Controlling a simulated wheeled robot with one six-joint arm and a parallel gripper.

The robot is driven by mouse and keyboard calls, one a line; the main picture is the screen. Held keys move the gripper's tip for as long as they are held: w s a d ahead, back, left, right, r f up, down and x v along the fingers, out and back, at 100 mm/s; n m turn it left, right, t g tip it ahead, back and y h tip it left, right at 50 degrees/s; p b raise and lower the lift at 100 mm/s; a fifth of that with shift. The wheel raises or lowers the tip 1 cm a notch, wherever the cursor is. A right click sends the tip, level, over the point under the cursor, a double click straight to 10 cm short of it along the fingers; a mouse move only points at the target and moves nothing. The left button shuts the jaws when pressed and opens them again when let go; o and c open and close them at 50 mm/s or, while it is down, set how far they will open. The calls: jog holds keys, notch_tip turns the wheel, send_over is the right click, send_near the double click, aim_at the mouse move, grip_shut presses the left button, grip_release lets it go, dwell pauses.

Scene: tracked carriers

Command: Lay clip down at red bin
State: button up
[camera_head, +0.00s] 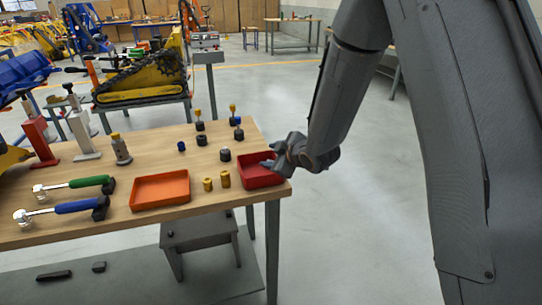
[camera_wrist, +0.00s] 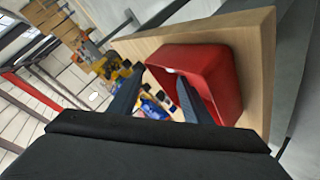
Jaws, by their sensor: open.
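The red bin (camera_head: 264,182) stands at the right end of the wooden table. In the wrist view the red bin (camera_wrist: 225,85) fills the right middle, with its open side facing my fingers. My gripper (camera_head: 268,158) is at the bin's far right rim, with its fingers over the opening. In the wrist view its two fingers (camera_wrist: 157,76) are apart, with nothing seen held between them. A small pale thing (camera_wrist: 170,71) shows at the bin's edge beside the right finger; it may be the clip, but it is too small to tell.
An orange tray (camera_head: 160,190) lies left of the bin, with yellow cylinders (camera_head: 225,179) between them. Dark cylinders (camera_head: 225,155) stand behind. Green-handled (camera_head: 90,181) and blue-handled (camera_head: 79,206) hammers lie at left. The table's right edge is close to the bin.

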jog(key=b+v, duration=0.1)
jog(key=v, duration=0.6)
jog(key=shift+s+d+r, duration=0.2)
jog(key=shift+s+r, duration=0.05)
jog(key=shift+s, duration=0.1)
dwell(0.4)
